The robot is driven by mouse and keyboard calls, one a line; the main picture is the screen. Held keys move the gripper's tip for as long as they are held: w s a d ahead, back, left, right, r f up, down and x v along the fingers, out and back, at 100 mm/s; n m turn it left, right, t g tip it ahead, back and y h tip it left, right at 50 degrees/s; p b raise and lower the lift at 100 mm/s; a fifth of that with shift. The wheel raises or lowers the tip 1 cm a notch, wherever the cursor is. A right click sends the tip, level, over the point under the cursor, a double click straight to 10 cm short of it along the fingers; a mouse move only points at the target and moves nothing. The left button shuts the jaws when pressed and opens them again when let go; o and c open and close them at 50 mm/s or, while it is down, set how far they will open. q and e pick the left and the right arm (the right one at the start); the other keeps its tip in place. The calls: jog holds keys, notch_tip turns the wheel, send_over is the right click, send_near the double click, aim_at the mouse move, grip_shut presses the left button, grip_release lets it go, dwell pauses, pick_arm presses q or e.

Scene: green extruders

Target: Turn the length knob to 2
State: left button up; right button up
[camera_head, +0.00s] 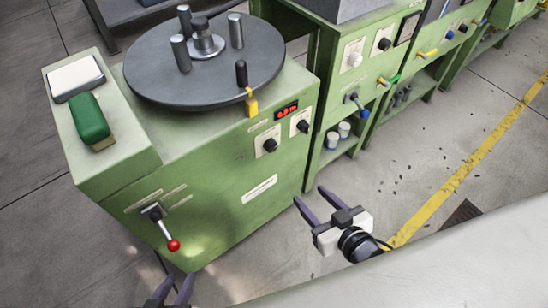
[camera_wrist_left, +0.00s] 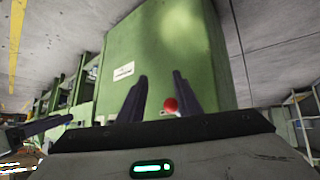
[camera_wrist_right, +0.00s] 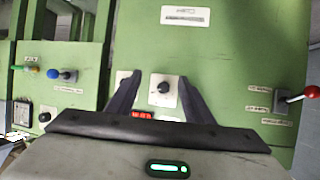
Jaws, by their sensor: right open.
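The green machine's front has two black knobs on white plates, a left knob (camera_head: 269,146) and a right knob (camera_head: 302,126), beside a red display (camera_head: 287,110). Their labels are too small to read, so I cannot tell which is the length knob. My right gripper (camera_head: 319,195) is open and empty, in front of the panel and apart from it. In the right wrist view, the left knob (camera_wrist_right: 163,88) shows between its fingers; the other plate is partly hidden by a finger. My left gripper (camera_head: 177,282) is open and empty at the bottom edge.
A red-balled lever (camera_head: 173,245) sits on the machine's front, near my left gripper. A dark turntable (camera_head: 205,75) and a green-handled block (camera_head: 90,120) are on top. More green machines (camera_head: 380,60) stand to the right. A pale surface (camera_head: 450,270) fills the lower right.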

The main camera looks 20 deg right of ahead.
aim_at(273, 149)
jog(key=w+a+t+y+b, duration=0.1)
jog(key=w+b, duration=0.2)
jog(key=w, duration=0.2)
jog(key=w+a+n+t+y+b, duration=0.1)
jog(key=w+b, duration=0.2)
jog(key=w, duration=0.2)
jog(key=w+a+n+t+y+b, duration=0.1)
jog(key=w+a+t+y+b, duration=0.1)
jog(key=w, duration=0.3)
jog(key=shift+w+r+b, duration=0.1)
jog(key=shift+w+b, duration=0.1)
jog(key=shift+b, duration=0.55)
jog(key=shift+w+a, duration=0.15)
jog(key=shift+w, duration=0.25)
pick_arm(q)
notch_tip(273, 149, down, 7)
jog(key=d, duration=0.1)
jog(key=shift+w+d+r+t, duration=0.15)
jog(key=shift+w+t, duration=0.05)
jog(key=shift+t, duration=0.1)
pick_arm(e)
jog(key=shift+c, duration=0.2)
pick_arm(q)
jog(key=shift+s+h, duration=0.1)
jog(key=shift+h, duration=0.2)
pick_arm(e)
jog(key=c, duration=1)
